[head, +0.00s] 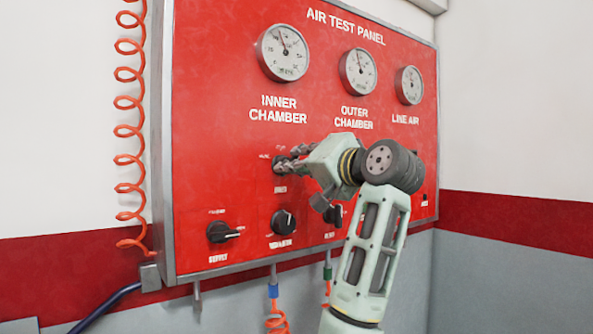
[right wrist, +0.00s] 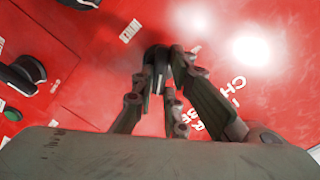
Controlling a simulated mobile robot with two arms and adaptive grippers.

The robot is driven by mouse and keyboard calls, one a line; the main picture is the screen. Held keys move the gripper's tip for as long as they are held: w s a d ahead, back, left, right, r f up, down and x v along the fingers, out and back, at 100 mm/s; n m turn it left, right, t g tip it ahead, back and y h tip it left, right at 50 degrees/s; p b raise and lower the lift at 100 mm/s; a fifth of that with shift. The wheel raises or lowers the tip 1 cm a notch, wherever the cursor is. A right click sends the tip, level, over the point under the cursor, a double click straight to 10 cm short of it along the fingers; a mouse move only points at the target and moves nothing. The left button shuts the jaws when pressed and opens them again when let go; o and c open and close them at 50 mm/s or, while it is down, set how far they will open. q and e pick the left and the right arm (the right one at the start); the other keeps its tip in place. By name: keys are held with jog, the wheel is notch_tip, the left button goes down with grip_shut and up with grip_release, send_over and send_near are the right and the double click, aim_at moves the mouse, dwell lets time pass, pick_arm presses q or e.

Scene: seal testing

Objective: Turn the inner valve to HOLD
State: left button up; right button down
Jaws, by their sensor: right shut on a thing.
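The inner valve (head: 278,165) is a dark knob on the red air test panel (head: 225,120), below the inner chamber gauge and above a small label that seems to read INNER. My right gripper (head: 290,163) reaches it from the right, with its fingers closed around the knob. In the right wrist view the dark knob (right wrist: 156,54) shows between the fingertips of the right gripper (right wrist: 165,78). The fingers hide much of the knob, so I cannot tell which mark it points to. The small position marks are too blurred to read. My left gripper is not in view.
Black knobs sit lower on the panel: the supply knob (head: 222,231), a middle knob (head: 283,222) and a third (head: 333,214) partly behind my arm. Three gauges line the top, including the inner chamber gauge (head: 284,52). An orange coiled hose (head: 130,130) hangs at the left.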

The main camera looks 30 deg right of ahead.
jog(key=shift+a+n+b, duration=0.2)
jog(key=shift+n+b, duration=1.4)
jog(key=shift+n, duration=3.4)
jog(key=c, duration=1.8)
grip_release()
jog(key=shift+r, duration=0.1)
jog(key=shift+o, duration=0.2)
jog(key=shift+s, duration=0.1)
jog(key=s+d, duration=0.1)
jog(key=s, duration=1)
jog(key=shift+s+d, duration=0.3)
jog(key=shift+s, duration=0.1)
